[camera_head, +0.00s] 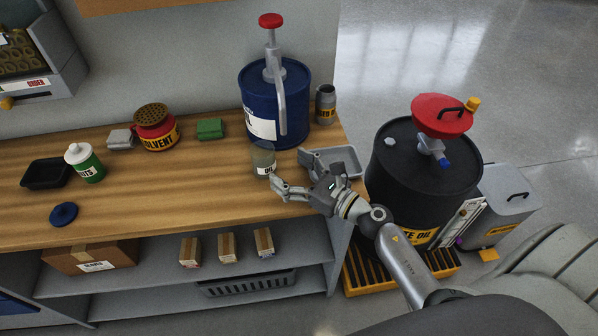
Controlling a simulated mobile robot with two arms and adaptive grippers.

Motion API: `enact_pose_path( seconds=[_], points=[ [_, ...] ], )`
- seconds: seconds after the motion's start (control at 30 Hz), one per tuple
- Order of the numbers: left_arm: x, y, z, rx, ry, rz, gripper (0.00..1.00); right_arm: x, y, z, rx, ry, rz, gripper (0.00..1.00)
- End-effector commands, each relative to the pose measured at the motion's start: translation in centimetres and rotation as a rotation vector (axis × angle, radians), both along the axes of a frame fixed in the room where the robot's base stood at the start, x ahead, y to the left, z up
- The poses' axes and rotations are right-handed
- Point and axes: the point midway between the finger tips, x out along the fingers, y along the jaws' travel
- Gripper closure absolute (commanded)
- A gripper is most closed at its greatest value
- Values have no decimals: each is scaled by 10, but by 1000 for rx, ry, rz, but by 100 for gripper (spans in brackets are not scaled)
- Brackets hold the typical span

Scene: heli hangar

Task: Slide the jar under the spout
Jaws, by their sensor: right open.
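A small clear jar (263,161) with a dark-lettered label stands upright on the wooden bench, in front of the blue drum (293,102). The drum carries a red-topped hand pump, and its grey spout (281,105) curves down the drum's front. In the picture the jar is below and slightly left of the spout tip. My right gripper (286,172) is open, its fingers pointing left toward the jar. The near finger is close to the jar's lower right; I cannot tell whether it touches. My left gripper is not in view.
A grey tray (347,164) lies behind my right gripper, and a dark canister (325,104) stands right of the drum. A green block (210,129), a red solvent can (156,129) and a white-lidded green pot (85,163) stand left. The bench left of the jar is clear.

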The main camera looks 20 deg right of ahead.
Motion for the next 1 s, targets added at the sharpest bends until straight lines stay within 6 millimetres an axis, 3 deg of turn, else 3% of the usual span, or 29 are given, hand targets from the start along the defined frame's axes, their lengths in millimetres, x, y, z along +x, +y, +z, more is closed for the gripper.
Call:
enact_pose_path(
  seconds=[0.3,0.5,0.93,1.0],
  points=[
    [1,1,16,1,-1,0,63,50,25,4,2,-2,0,21],
    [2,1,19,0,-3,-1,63,69,35,2,1,-2,0,21],
    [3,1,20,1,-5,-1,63,74,38,1,0,0,1,21],
    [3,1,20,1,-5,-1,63,74,38,1,0,0,1,30]
  ],
)
